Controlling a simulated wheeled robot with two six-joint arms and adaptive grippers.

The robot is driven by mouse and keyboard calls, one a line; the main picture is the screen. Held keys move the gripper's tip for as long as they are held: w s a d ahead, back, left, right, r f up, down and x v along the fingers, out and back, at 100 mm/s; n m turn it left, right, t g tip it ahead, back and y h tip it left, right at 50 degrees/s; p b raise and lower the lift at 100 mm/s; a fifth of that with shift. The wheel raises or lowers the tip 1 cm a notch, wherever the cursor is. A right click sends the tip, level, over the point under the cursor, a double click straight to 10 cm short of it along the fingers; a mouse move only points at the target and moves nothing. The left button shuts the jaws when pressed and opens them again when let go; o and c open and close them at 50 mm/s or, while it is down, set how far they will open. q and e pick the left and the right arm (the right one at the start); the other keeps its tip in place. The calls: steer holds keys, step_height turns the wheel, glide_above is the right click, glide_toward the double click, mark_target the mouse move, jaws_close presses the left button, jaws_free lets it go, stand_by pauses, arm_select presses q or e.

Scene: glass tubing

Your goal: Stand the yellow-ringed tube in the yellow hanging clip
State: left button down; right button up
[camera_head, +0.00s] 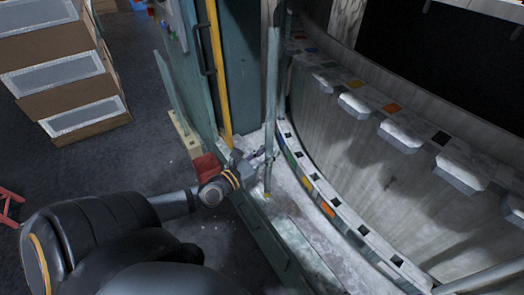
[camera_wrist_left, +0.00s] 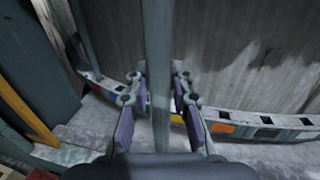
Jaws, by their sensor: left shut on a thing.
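My left gripper (camera_head: 262,158) is shut on an upright, grey-green glass tube (camera_head: 272,90). A small yellow mark shows at the tube's lower end, low over the pale ledge. In the left wrist view the tube (camera_wrist_left: 158,60) runs vertically between the two finger pads of the gripper (camera_wrist_left: 158,105); its ends are out of that view. White clips hang on the curved wall at right, under colour squares. The clip (camera_head: 354,104) below a yellow-orange square (camera_head: 357,85) looks empty. My right gripper is not in view.
A lower curved strip (camera_head: 308,185) carries coloured and black squares beside the tube. A second tube (camera_head: 171,85) leans at a wooden block (camera_head: 186,132). A teal cabinet with a yellow edge (camera_head: 219,65) stands just left of the held tube. Boxes (camera_head: 65,75) stand at upper left.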

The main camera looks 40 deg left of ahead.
arm_select(q)
steer(key=shift+w+d+p, duration=0.85)
steer(key=shift+w+d, duration=1.8)
steer(key=shift+w, duration=2.35)
steer(key=shift+w+d+p, duration=0.8)
steer(key=shift+w+d, duration=1.85)
steer(key=shift+w, duration=2.3)
step_height(320, 180, down, 7)
steer(key=b, duration=0.6)
steer(key=shift+r, duration=0.15)
steer(key=c, duration=1.1)
jaws_free()
